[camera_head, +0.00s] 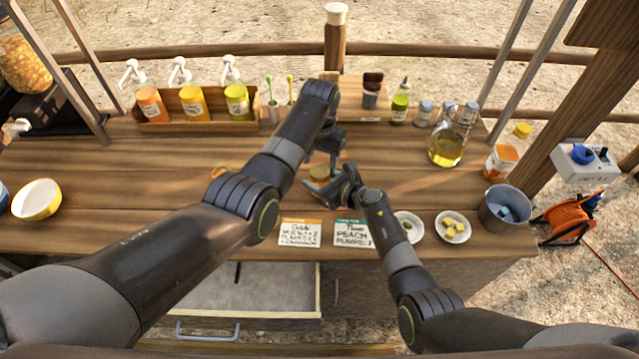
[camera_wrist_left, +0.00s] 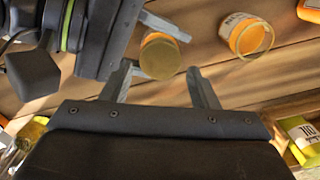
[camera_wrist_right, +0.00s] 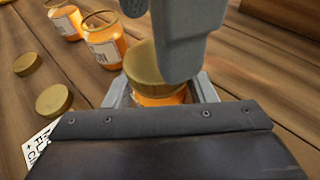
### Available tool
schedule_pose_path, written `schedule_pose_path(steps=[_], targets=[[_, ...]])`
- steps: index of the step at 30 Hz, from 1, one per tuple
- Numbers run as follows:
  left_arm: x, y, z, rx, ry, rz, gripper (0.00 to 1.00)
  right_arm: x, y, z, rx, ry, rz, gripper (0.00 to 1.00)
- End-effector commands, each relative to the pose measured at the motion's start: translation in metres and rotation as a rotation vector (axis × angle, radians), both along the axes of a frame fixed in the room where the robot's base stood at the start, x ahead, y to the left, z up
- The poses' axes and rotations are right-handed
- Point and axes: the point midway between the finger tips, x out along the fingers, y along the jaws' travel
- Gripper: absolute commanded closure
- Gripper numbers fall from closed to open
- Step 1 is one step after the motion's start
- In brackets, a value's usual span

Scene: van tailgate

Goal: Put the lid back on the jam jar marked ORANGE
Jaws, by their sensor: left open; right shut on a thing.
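A jam jar with orange contents (camera_wrist_right: 160,98) stands between the fingers of my right gripper (camera_wrist_right: 158,92), which is shut on it. Its label is hidden. A gold lid (camera_wrist_right: 146,62) sits on top of this jar; whether it is fully seated I cannot tell. The lid also shows in the left wrist view (camera_wrist_left: 160,60). My left gripper (camera_wrist_left: 164,82) is open, its fingers apart just beside the lid. In the head view the arms mostly hide the jar.
Two open orange jars, one nearer (camera_wrist_right: 105,48) and one farther (camera_wrist_right: 66,22), stand nearby. Two loose gold lids (camera_wrist_right: 54,100) (camera_wrist_right: 27,64) lie on the counter. Written cards (camera_head: 300,232) lie at the front edge. A bottle rack (camera_head: 155,127) stands behind.

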Motion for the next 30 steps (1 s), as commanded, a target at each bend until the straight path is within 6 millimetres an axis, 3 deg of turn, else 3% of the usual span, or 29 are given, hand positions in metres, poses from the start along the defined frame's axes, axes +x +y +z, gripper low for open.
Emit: schedule_pose_path(steps=[9, 20, 30], targets=[[0.0, 0.0, -0.027, 0.0, 0.001, 0.0, 0.45, 0.0, 0.0, 0.0, 0.0, 0.0, 0.0, 1.0], [0.0, 0.0, -0.03, 0.0, 0.0, 0.001, 0.45, 0.0, 0.0, 0.0, 0.0, 0.0, 0.0, 1.0], [0.0, 0.0, -0.03, 0.0, 0.0, 0.0, 0.82, 0.0, 0.0, 0.0, 0.0, 0.0, 0.0, 1.0]])
